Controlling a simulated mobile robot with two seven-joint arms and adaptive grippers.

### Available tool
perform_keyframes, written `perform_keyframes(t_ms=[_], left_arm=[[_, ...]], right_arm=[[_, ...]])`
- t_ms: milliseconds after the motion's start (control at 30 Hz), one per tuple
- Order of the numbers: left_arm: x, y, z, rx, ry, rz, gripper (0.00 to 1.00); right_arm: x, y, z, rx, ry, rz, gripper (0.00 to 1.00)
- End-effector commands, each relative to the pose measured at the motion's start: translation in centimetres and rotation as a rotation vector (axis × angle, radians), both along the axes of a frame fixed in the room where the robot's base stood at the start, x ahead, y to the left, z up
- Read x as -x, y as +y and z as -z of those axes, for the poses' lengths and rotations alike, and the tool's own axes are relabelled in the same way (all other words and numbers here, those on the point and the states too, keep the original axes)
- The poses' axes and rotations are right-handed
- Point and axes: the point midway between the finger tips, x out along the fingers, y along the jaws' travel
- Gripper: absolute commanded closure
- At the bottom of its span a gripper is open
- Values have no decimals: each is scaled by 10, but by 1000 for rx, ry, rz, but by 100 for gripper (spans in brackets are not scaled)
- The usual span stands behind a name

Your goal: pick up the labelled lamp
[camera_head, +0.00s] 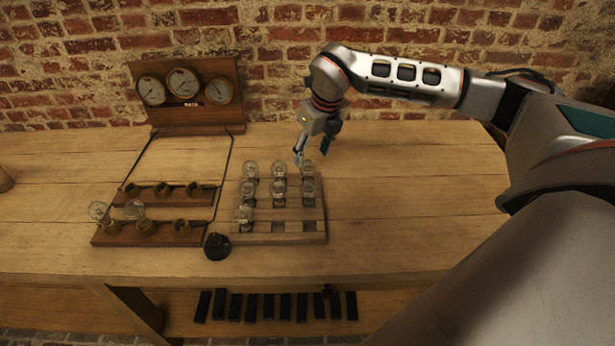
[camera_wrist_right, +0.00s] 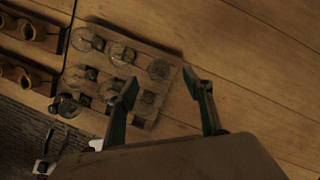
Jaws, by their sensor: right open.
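Several clear glass lamps stand upright in a wooden rack (camera_head: 278,239) on the bench. No label can be made out on any of them. My right gripper (camera_head: 311,153) is open and empty, above the rack's back edge, near the back right lamp (camera_head: 308,167). In the right wrist view my right gripper (camera_wrist_right: 160,78) has its fingers spread, with one lamp (camera_wrist_right: 159,69) showing in the gap between the tips. The fingers look apart from the glass; the height gap is hard to judge. My left gripper is not in view.
On the left stands a board with sockets (camera_head: 145,230); two lamps (camera_head: 98,211) are at its front row. A panel of gauges (camera_head: 184,84) stands behind it. A black round object (camera_head: 217,247) lies by the rack's front left corner. The bench right of the rack (camera_head: 400,200) is clear.

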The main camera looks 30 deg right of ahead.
Motion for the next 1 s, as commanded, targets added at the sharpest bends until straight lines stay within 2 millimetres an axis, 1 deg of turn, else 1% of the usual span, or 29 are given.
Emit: perform_keyframes(t_ms=[100,233,333,567,600,667,700,733,1000], left_arm=[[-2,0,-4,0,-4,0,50],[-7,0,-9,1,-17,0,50],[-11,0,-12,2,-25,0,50],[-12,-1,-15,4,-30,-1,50],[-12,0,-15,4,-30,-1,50],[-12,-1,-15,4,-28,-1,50],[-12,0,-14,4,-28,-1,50],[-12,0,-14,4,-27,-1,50],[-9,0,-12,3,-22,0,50]], right_arm=[[-8,3,17,-1,5,0,49],[-12,3,32,-1,4,0,49],[-14,3,37,-1,2,0,49],[-15,3,38,-1,1,-1,49],[-15,3,38,-1,1,-1,60],[-14,3,38,-1,1,-1,75],[-14,3,38,-1,1,-1,86],[-14,3,38,-1,1,-1,88],[-14,3,37,-1,1,0,88]])
